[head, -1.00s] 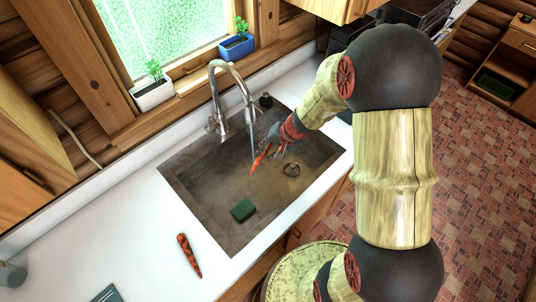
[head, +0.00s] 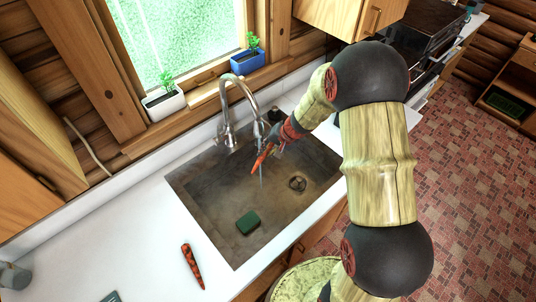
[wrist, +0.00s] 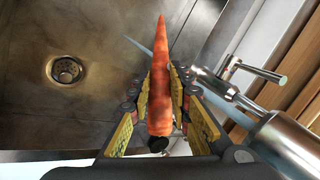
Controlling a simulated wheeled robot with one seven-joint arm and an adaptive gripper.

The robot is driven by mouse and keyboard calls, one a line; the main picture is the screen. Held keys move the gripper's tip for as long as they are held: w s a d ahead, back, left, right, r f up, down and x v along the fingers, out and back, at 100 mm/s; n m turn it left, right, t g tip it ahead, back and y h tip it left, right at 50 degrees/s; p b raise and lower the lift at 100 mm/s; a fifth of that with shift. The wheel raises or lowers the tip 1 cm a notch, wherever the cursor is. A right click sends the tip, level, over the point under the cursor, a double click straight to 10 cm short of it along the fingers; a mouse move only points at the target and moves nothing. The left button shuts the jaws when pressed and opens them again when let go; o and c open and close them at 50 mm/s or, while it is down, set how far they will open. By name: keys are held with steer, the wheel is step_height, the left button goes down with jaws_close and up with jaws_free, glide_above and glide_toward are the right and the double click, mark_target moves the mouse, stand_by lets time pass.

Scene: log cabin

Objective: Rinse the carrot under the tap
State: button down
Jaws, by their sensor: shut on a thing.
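My gripper (head: 278,142) is shut on an orange carrot (head: 262,158) and holds it tilted above the sink (head: 215,180). In the wrist view, the carrot (wrist: 160,75) stands between the yellow-padded fingers (wrist: 162,98), its tapered tip pointing away and its dark end near the palm. The tap (head: 226,110) arches over the basin, its spout just above the carrot. The wrist view shows the stream (wrist: 138,46) beside the carrot; exact contact is hard to tell.
A second carrot (head: 192,266) lies on the white counter (head: 130,225) left of the sink. A green sponge (head: 248,222) lies in the basin near a round drain (head: 297,184). Potted plants (head: 163,103) stand on the windowsill. The basin's middle is otherwise clear.

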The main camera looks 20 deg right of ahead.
steer(key=shift+w+d, duration=0.1)
steer(key=shift+d, duration=0.05)
stand_by(0.6)
steer(key=shift+d+b, duration=0.3)
steer(key=shift+d, duration=0.15)
steer(key=s+b, duration=0.4)
steer(key=s, duration=0.4)
steer(key=shift+a, duration=0.15)
stand_by(0.4)
stand_by(1.2)
steer(key=s+r+p, duration=0.1)
steer(key=s+r, duration=0.3)
steer(key=s, duration=0.1)
stand_by(0.4)
steer(key=shift+a+f, duration=0.1)
stand_by(0.3)
